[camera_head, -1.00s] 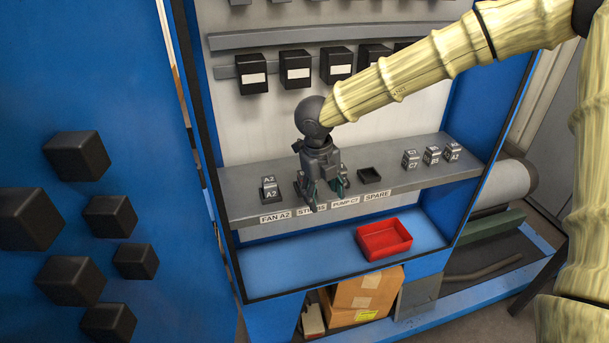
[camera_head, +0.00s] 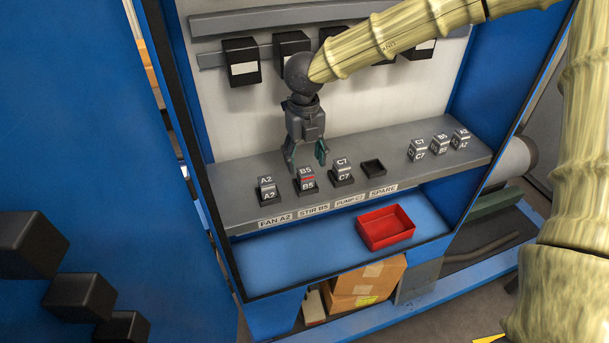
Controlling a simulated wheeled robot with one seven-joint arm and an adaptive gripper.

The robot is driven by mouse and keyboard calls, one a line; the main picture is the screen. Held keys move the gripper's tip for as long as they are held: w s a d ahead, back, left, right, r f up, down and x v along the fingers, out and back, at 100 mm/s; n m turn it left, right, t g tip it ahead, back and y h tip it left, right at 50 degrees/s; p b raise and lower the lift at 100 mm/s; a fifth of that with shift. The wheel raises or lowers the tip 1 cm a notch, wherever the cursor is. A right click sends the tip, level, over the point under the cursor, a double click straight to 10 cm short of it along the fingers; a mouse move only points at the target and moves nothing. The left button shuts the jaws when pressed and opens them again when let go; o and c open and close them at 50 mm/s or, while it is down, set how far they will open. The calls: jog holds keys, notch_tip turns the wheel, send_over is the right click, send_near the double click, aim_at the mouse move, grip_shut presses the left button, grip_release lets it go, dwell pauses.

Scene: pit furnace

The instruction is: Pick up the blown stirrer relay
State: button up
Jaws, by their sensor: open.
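The stirrer relay (camera_head: 306,180) is a small grey cube marked B5 with a red band. It sits in its dark socket on the grey shelf, above the STIR B5 label (camera_head: 314,209). My gripper (camera_head: 306,158) points down just above and behind the relay in the picture, fingers spread and empty. The exact gap between fingertips and relay cannot be told from this angle.
The A2 relay (camera_head: 267,189) stands left and the C7 relay (camera_head: 342,171) close right, both in sockets. An empty SPARE socket (camera_head: 373,168) follows. Loose relays (camera_head: 418,149) stand at the shelf's right. A red tray (camera_head: 386,228) lies below.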

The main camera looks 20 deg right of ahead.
aim_at(306, 170)
jog(key=shift+w+f, duration=0.15)
jog(key=shift+f, duration=0.5)
jog(key=shift+d+f+p, duration=0.1)
jog(key=shift+f+p, duration=1.25)
jog(key=shift+f, duration=1.2)
jog(key=c, duration=1.1)
jog(key=shift+c, duration=0.2)
jog(key=shift+r, duration=0.15)
